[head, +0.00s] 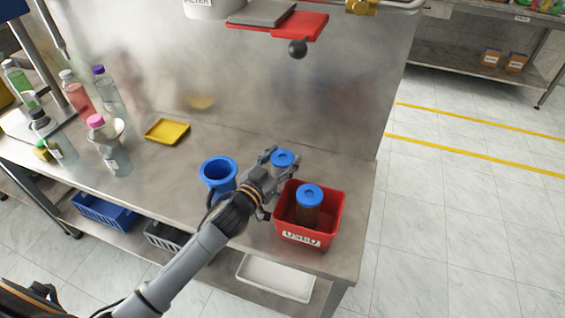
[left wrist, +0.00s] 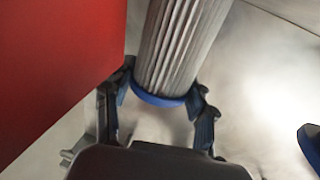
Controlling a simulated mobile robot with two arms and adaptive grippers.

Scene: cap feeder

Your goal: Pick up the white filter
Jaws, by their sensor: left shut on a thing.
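The white filter is a pleated, pale cylinder with blue end caps; its blue top (head: 283,158) shows in the head view, and its pleated side (left wrist: 178,45) fills the top middle of the left wrist view. My left gripper (head: 281,168) is shut around the filter, its dark fingers (left wrist: 163,105) on both sides near a blue cap. The filter is just behind the red bin (head: 334,222) marked USED. I cannot tell whether it touches the table. My right gripper is not in view.
A brown filter with a blue cap (head: 308,197) stands in the red bin. A blue open housing (head: 217,172) stands left of my gripper. A yellow tray (head: 167,132) and several bottles (head: 97,122) are farther left. A red lever with a black knob (head: 297,47) hangs above.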

